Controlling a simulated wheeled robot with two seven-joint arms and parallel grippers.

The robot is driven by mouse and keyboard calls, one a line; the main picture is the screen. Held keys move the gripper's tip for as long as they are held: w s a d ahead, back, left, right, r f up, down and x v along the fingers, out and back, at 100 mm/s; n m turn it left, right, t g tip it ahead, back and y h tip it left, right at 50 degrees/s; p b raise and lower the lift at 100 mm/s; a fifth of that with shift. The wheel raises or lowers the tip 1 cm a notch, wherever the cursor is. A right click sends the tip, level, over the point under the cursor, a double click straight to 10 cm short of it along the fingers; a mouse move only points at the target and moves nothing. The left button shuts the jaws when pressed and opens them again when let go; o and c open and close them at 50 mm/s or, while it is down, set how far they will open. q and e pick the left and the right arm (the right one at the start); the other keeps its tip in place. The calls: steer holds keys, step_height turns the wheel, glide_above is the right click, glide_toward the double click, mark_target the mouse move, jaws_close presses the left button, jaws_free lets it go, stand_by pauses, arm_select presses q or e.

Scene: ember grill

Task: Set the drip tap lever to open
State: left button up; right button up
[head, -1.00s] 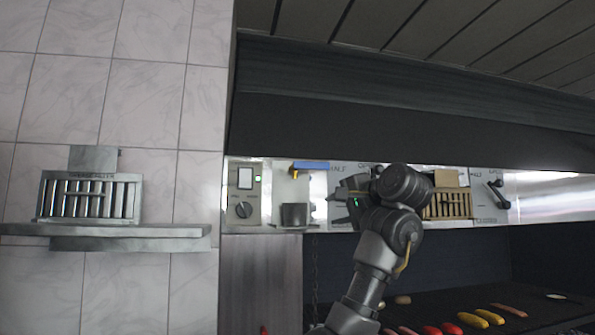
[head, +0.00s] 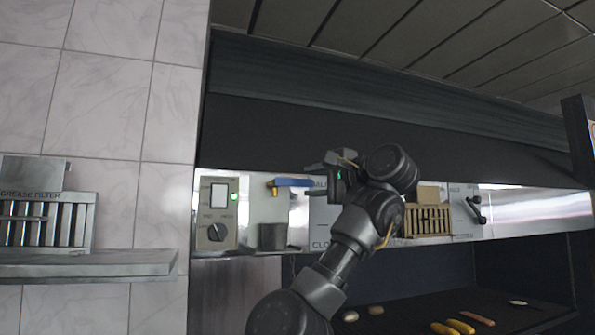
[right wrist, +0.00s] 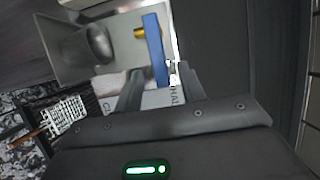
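The drip tap has a brass body (head: 273,186) and a blue lever (head: 293,182) on the steel panel. The lever lies about level, pointing right toward a label that reads HAL in part. A label starting CLO is lower down; no open label can be read. My right gripper (head: 326,182) is open at the lever's free end. In the right wrist view the blue lever (right wrist: 154,48) reaches down between the two spread fingertips (right wrist: 160,86); contact cannot be told. The brass part also shows there (right wrist: 139,32). My left gripper is not in view.
A dark metal cup (head: 272,237) sits below the tap. A switch box with a knob (head: 213,232) is to its left. A slotted brass-coloured box (head: 428,220) and a black crank handle (head: 474,208) are to the right. Food lies on the grill (head: 400,318) below.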

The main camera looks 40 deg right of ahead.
mark_target(304, 183)
steer(key=w+p, duration=0.2)
steer(key=w, duration=0.3)
steer(key=shift+w+d+p, duration=0.1)
steer(key=shift+w+p, duration=0.2)
steer(key=shift+p, duration=0.05)
steer(key=shift+w, duration=0.45)
steer(key=shift+s+f, duration=0.1)
jaws_close()
